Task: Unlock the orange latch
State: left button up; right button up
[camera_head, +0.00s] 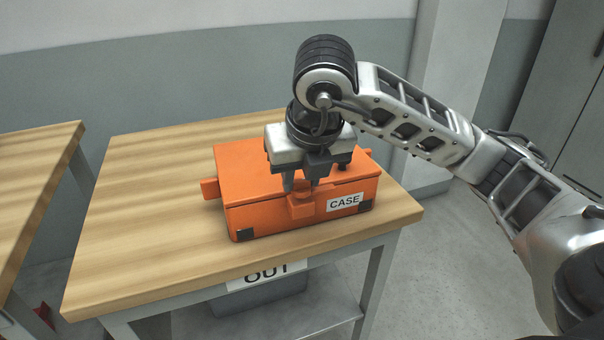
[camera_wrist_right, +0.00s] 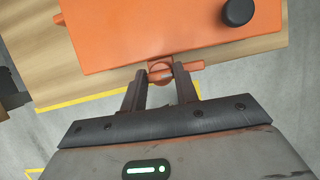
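The orange case (camera_head: 250,170) stands closed on the wooden table. Its orange latch (camera_head: 301,207) is on the front face, left of the "CASE" label, and it also shows in the right wrist view (camera_wrist_right: 160,70) as a round knob with a bar reaching right. My right gripper (camera_head: 302,187) points down over the case's front edge at the latch. In the right wrist view its two fingers (camera_wrist_right: 160,76) stand apart, one on each side of the round knob. I cannot tell whether they touch it. My left gripper is not in view.
The wooden table top (camera_head: 130,215) is clear left of the case. A grey bin (camera_head: 255,297) under an "OUT" sign sits below the table. Another wooden table (camera_head: 35,180) stands at the left. A dark round knob (camera_wrist_right: 238,12) is on the case lid.

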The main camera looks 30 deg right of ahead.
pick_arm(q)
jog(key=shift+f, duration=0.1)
pick_arm(e)
jog(key=o, duration=0.4)
pick_arm(q)
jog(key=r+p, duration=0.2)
jog(key=p, duration=0.4)
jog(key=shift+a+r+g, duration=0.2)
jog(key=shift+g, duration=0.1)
pick_arm(e)
jog(key=v, duration=1.6)
jog(key=shift+s, duration=0.1)
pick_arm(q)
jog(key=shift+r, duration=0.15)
pick_arm(e)
jog(key=shift+a+f, duration=0.1)
